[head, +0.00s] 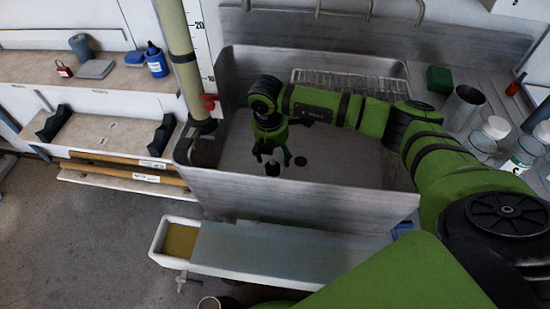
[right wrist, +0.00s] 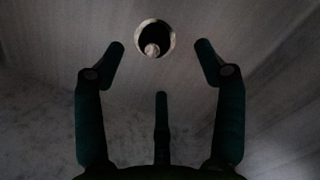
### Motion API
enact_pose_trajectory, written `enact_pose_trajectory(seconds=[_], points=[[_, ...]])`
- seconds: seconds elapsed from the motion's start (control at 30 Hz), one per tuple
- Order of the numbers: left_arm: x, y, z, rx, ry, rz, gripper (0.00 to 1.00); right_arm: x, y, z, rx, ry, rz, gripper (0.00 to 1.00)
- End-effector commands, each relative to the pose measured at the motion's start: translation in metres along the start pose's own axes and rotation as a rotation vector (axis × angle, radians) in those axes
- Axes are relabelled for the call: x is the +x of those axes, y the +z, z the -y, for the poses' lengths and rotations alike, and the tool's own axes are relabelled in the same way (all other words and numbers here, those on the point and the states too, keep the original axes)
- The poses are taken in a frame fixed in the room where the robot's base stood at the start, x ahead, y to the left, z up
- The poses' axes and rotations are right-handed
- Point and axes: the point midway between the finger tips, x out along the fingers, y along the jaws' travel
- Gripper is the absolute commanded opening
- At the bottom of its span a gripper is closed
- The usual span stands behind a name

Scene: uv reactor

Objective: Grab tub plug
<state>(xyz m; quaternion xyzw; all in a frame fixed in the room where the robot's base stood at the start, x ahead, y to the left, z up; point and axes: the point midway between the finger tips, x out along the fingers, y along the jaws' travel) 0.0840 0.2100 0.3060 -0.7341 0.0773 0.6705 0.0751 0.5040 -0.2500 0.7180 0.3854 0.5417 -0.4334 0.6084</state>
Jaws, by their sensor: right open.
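The tub plug (head: 272,169) shows as a small dark round thing on the floor of the grey metal tub (head: 300,187), just under my right gripper (head: 271,156). In the right wrist view the plug (right wrist: 155,38) is a dark disc with a pale rim and a small pale knob. It lies ahead of the spread fingers of my right gripper (right wrist: 160,62), roughly centred between them. The fingers are open and empty, and no touch on the plug shows. A dark round spot (head: 300,160), perhaps the drain, lies to the right on the tub floor. My left gripper is out of view.
The tub walls surround my right gripper. A wire rack (head: 350,83) spans the tub's back. A vertical tube with a red valve (head: 208,102) stands at the left corner. Jars (head: 525,155) and a metal cup (head: 462,106) stand on the right. A white trough (head: 205,264) is in front.

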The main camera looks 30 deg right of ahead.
Motion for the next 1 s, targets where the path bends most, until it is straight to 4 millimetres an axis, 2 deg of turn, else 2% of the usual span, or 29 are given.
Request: enact_pose_trajectory(seconds=[0.13,0.27,0.4,0.6,0.9,0.93,0.97,1.0], points=[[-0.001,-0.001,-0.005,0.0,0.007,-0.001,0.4,0.006,-0.002,0.0,-0.002,-0.002,-0.002,0.71],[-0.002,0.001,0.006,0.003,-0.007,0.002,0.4,0.019,-0.002,-0.001,-0.002,-0.002,-0.002,0.71],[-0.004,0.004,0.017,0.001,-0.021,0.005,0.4,0.036,-0.003,-0.005,-0.001,-0.001,-0.001,0.71],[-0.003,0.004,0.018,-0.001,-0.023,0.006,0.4,0.065,-0.003,-0.009,-0.001,-0.002,-0.002,0.71],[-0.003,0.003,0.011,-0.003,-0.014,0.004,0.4,0.071,-0.003,-0.009,-0.002,0.001,-0.001,0.71],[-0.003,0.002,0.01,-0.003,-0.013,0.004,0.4,0.071,-0.003,-0.009,-0.002,0.001,-0.001,0.67],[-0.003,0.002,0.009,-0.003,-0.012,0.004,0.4,0.071,-0.003,-0.009,-0.002,0.001,-0.001,0.55],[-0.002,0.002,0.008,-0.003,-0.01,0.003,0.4,0.071,-0.003,-0.009,-0.002,0.001,-0.001,0.39]])
